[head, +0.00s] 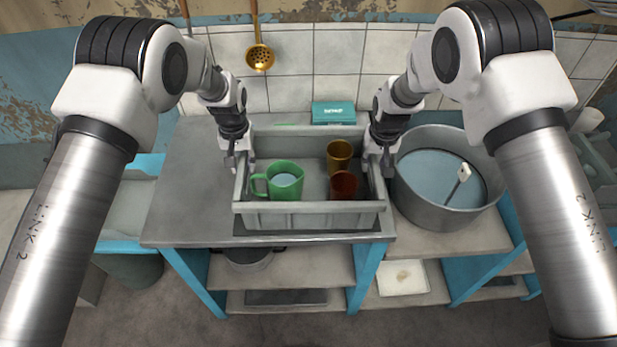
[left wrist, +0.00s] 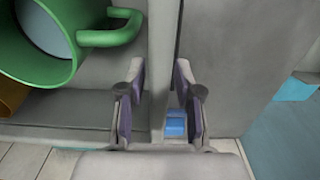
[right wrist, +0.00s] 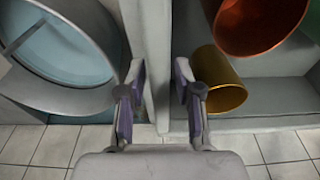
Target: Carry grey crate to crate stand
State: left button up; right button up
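The grey crate (head: 310,217) is in the middle of the head view, over the counter at the back wall. I cannot tell whether it touches the counter. It holds a green mug (head: 285,181), a yellow cup (head: 339,155) and a red cup (head: 343,185). My left gripper (head: 240,160) is at its left wall, with one finger on each side, shut on it; the wall (left wrist: 163,45) shows between them. My right gripper (head: 377,160) is shut the same way on the right wall (right wrist: 150,40). I cannot make out which surface is the crate stand.
A large round metal pot (head: 445,215) stands close to the crate's right, with a handled tool in it. A teal box (head: 334,112) is behind the crate at the tiled wall. The grey counter (head: 185,190) is clear to the left. A gold ladle (head: 260,55) hangs above.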

pick_arm(q)
grip_shut()
pick_arm(e)
grip_shut()
pick_arm(q)
jog(key=shift+r, duration=0.1)
pick_arm(e)
jog(key=shift+r, duration=0.1)
